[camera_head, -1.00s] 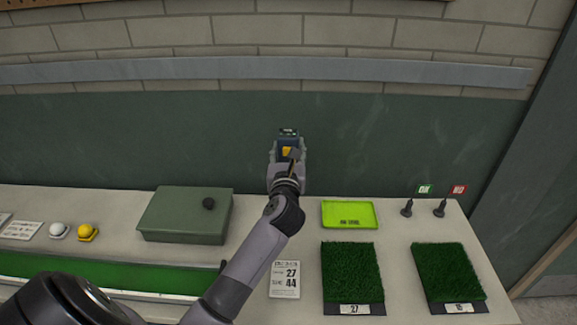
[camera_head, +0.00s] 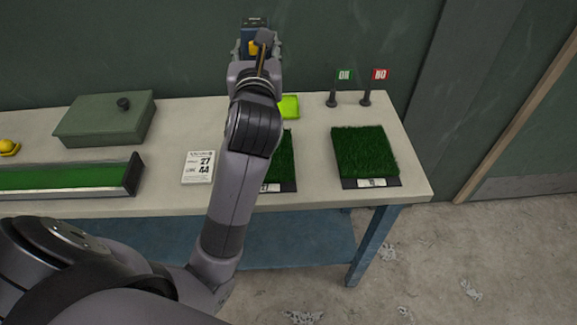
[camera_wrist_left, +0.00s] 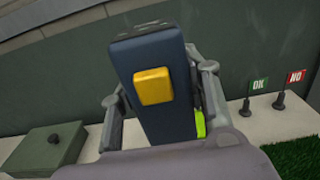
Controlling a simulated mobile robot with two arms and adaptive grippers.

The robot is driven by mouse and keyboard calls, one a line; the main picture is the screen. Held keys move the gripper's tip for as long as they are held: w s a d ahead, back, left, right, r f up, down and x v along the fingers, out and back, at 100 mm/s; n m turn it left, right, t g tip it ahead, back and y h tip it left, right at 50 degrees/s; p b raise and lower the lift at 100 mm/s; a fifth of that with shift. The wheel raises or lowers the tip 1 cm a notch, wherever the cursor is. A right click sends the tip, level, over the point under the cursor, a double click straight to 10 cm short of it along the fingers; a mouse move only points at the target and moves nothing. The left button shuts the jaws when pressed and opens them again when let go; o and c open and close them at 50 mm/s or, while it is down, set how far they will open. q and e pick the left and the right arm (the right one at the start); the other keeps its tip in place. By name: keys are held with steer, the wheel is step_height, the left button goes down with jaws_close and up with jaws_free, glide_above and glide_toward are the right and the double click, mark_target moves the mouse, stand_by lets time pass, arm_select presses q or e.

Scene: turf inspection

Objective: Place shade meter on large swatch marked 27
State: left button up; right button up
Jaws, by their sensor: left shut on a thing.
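My left gripper (camera_head: 256,50) is shut on the shade meter (camera_head: 254,24), a dark blue box with a yellow button. In the left wrist view the meter (camera_wrist_left: 150,92) stands between the fingers, held up above the back of the table. The large swatch marked 27 (camera_head: 281,165) is dark green turf on a dark base. My left arm hides much of it, and its label is partly covered. A card (camera_head: 198,167) reading 27 and 44 lies left of it. My right gripper is not in view.
Another turf swatch (camera_head: 364,152) lies to the right, its label hard to read. Behind are a lime tray (camera_head: 289,106), a green OK flag (camera_head: 345,75) and a red NO flag (camera_head: 380,74). A green case (camera_head: 104,118) and a long turf strip (camera_head: 65,176) are at left.

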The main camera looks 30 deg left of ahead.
arm_select(q)
steer(key=f, duration=0.2)
steer(key=f+b, duration=0.1)
steer(key=f, duration=0.5)
steer(key=shift+s+a, duration=0.2)
steer(key=shift+a, duration=0.1)
step_height(320, 180, down, 12)
steer(key=b, duration=0.3)
steer(key=shift+d, duration=0.15)
steer(key=shift+f, duration=0.15)
steer(key=o, duration=1.3)
steer(key=shift+o, duration=0.4)
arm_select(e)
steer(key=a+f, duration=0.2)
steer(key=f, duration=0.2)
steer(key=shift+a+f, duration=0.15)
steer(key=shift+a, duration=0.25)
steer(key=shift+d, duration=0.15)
